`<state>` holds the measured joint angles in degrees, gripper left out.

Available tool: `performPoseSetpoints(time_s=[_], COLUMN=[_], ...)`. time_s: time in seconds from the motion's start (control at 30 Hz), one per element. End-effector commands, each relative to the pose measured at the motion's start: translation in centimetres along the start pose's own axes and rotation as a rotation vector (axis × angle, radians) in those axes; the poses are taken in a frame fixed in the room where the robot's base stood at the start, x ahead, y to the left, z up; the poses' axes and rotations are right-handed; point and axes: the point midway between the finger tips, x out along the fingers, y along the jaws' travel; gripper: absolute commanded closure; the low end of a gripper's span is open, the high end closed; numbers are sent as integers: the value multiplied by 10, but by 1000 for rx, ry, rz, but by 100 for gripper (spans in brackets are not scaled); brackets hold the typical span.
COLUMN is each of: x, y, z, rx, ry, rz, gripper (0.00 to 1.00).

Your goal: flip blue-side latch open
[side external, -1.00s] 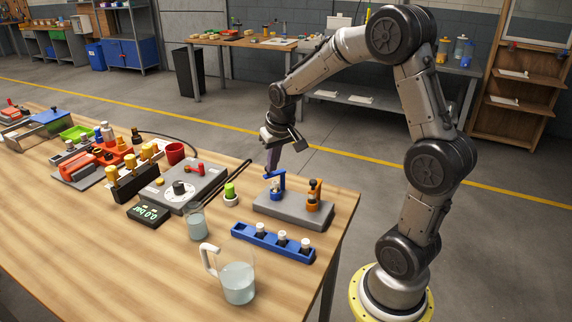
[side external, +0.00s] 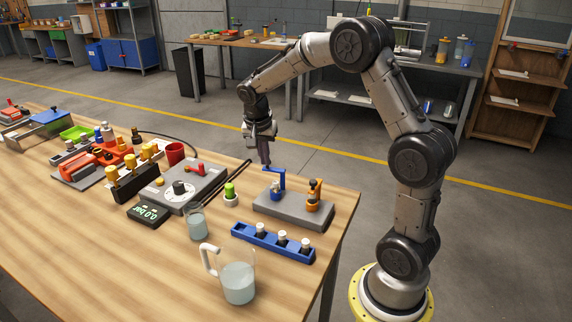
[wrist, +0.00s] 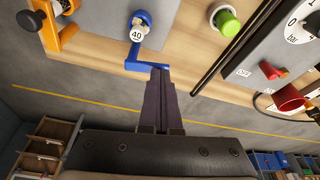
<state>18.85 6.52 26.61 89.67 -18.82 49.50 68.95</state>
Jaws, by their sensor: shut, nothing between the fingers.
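The blue latch (side external: 279,178) stands on a grey block near the table's right edge, beside a small vial with a white cap. In the wrist view, the blue latch (wrist: 135,58) is a bent lever running from the vial marked 40 towards the table edge, then sideways to my fingertips. My gripper (side external: 266,165) is shut, pointing down at the free end of the lever. In the wrist view my gripper (wrist: 160,70) has its tips right at that end; contact cannot be told for certain. The orange latch (side external: 314,192) stands on the same block.
A blue rack (side external: 272,243) with several vials lies in front of the grey block (side external: 293,208). A green-capped vial (side external: 230,193) and a grey device with a dial (side external: 180,188) stand to the left. Floor is open beyond the table edge.

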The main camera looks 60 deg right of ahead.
Motion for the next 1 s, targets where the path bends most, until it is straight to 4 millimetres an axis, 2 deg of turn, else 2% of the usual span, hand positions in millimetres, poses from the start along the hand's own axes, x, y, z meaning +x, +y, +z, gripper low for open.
performPoseSetpoints(time_s=[0.8,1.0], x=[4,-4], y=[0,-1], z=[-2,9], rx=[-6,-8], ry=[-4,-3], rz=[5,2], gripper=[100,100])
